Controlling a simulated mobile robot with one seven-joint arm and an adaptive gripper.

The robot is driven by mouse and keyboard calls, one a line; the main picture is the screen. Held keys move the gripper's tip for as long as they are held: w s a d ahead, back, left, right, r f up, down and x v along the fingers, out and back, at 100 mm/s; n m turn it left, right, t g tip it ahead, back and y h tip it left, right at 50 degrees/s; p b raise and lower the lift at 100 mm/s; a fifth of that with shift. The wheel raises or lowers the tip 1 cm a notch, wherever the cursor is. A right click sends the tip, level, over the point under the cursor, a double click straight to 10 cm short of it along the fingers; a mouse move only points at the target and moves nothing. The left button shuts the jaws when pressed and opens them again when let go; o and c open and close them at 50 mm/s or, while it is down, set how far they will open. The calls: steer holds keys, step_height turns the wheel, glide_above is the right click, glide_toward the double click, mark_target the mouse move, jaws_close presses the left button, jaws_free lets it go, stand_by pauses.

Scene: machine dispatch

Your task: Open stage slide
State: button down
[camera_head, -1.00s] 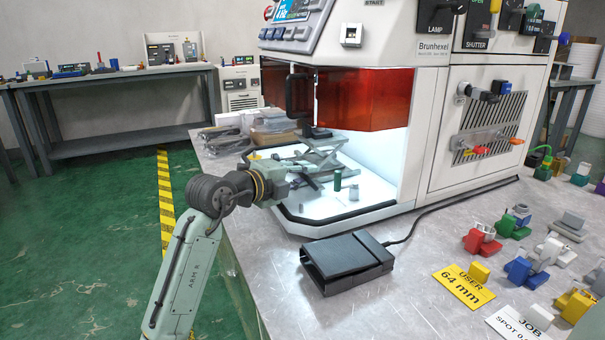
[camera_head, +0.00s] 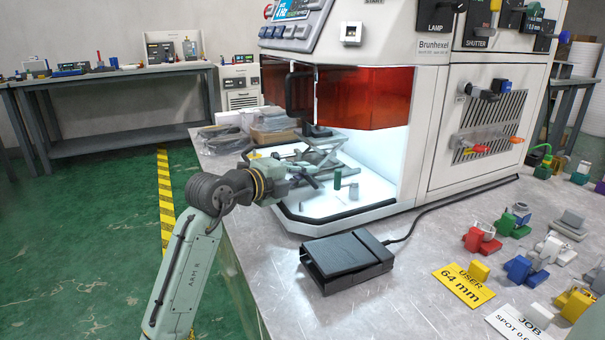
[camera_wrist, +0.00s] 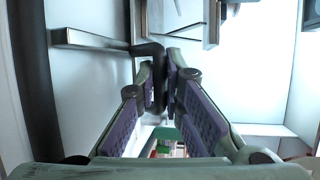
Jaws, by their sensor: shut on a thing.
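The stage slide is a grey metal mechanism (camera_head: 318,157) inside the lit chamber of the white Brunhexel machine (camera_head: 432,150), at its open front left. My gripper (camera_head: 300,181) reaches in from the left at the chamber's front edge. In the wrist view, my gripper's purple-padded fingers (camera_wrist: 163,85) close together at their tips on a dark handle (camera_wrist: 150,49). The handle joins a grey metal bar (camera_wrist: 90,40). The fingers hide part of the handle, so its full shape cannot be told.
A red-orange window (camera_head: 365,98) hangs above. A black pedal (camera_head: 346,262) lies in front. Several coloured blocks fill the bench's right side.

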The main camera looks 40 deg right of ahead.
steer(key=w+a+b, duration=0.1)
steer(key=a, duration=0.4)
steer(key=w+a+b, duration=0.1)
steer(key=a+b, duration=0.1)
steer(key=a, duration=0.3)
steer(key=w+a+b, duration=0.1)
steer(key=a, duration=0.4)
steer(key=shift+w+b, duration=0.3)
steer(key=shift+a, duration=0.1)
steer(key=c, duration=2)
jaws_free()
steer(key=shift+o, duration=0.2)
steer(key=v, duration=1.2)
steer(key=shift+w, duration=0.1)
